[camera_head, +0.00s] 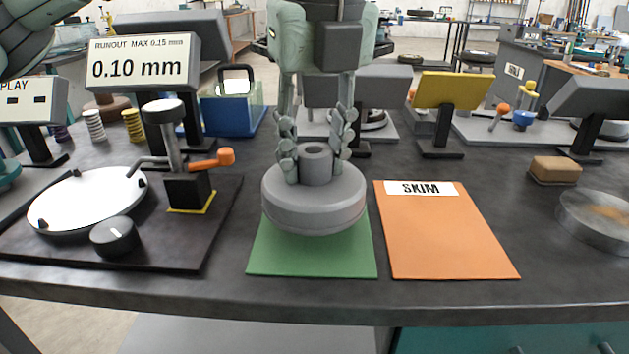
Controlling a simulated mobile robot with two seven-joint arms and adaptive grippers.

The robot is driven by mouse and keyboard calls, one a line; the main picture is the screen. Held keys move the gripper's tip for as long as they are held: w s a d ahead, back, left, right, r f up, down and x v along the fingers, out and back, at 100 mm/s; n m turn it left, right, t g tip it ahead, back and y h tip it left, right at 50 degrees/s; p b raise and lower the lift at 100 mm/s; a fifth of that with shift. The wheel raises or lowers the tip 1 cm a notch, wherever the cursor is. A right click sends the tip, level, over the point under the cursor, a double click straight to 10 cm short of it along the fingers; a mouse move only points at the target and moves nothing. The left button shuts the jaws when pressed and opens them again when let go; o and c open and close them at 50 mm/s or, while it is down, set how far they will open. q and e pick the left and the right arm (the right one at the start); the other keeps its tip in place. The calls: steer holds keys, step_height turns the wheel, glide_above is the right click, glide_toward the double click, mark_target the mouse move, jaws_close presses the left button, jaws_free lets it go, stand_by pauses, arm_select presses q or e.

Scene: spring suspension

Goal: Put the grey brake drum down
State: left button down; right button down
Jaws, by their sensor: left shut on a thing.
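The grey brake drum (313,207) is a wide round disc with a raised hollow hub, level, in the middle of the head view. My left gripper (316,150) points down from above with its fingers on both sides of the hub, shut on it. The drum is over the back part of a green mat (312,262). I cannot tell whether its underside touches the mat or hangs just above it. The drum hides the mat's label, if there is one. My right gripper cannot be made out.
An orange mat (447,240) marked SKIM lies to the right. A runout gauge stand with a white turntable (88,199) and a display reading 0.10 mm (140,67) is at left. A metal dish (598,220) and brown block (555,170) sit at far right.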

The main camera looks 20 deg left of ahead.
mark_target(314, 182)
arm_select(q)
step_height(314, 182, down, 4)
steer(key=shift+r, duration=0.2)
steer(key=shift+f, duration=0.1)
arm_select(e)
steer(key=shift+w+a+f, duration=0.1)
steer(key=shift+f, duration=0.2)
